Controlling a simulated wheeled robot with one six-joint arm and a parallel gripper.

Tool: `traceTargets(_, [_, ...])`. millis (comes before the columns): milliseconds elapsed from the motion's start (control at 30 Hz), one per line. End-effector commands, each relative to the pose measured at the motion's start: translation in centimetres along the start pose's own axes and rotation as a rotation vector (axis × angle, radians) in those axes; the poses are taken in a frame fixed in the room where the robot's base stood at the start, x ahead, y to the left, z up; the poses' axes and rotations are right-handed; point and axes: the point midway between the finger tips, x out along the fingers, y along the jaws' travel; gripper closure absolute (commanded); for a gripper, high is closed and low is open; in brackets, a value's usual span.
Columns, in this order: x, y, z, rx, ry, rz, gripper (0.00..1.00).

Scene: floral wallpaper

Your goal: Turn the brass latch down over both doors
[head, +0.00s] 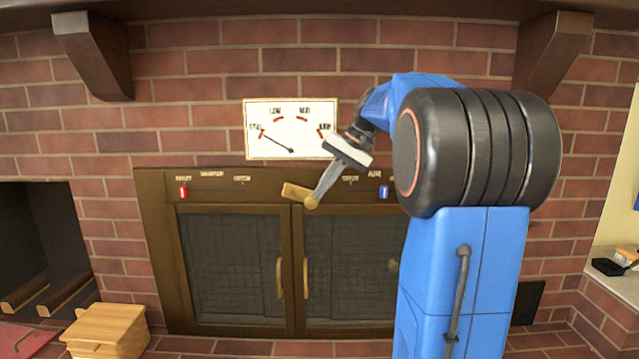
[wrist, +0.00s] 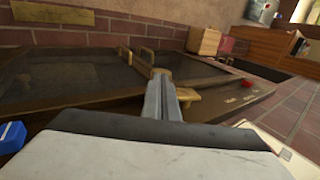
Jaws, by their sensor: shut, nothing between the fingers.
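The brass latch (head: 295,191) is on the dark bronze frame at the top of the seam between the left door (head: 230,265) and the right door (head: 345,255). Its visible arm points left and slightly up, not down along the seam. My gripper (head: 314,198) is shut and empty, with its tips at the right end of the latch. In the wrist view the shut fingers (wrist: 166,92) are beside the latch (wrist: 203,102), which shows to their right. The fingers hide part of it, and I cannot tell whether they touch it.
A red slider (head: 183,192) and a blue slider (head: 384,191) flank the latch on the frame's top strip. Two brass door handles (head: 279,278) stand out below. A white dial gauge (head: 291,128) is on the brick above. A wooden box (head: 107,328) is at lower left.

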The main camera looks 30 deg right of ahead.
Motion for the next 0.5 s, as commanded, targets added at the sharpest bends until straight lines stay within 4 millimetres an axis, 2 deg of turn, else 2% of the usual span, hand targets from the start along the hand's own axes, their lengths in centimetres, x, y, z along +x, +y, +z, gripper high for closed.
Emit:
traceTargets(100, [0.8,1.1,0.0,0.007,0.000,-0.112,1.00])
traceTargets(500, [4.0,2.7,0.0,0.007,-0.001,-0.494,1.00])
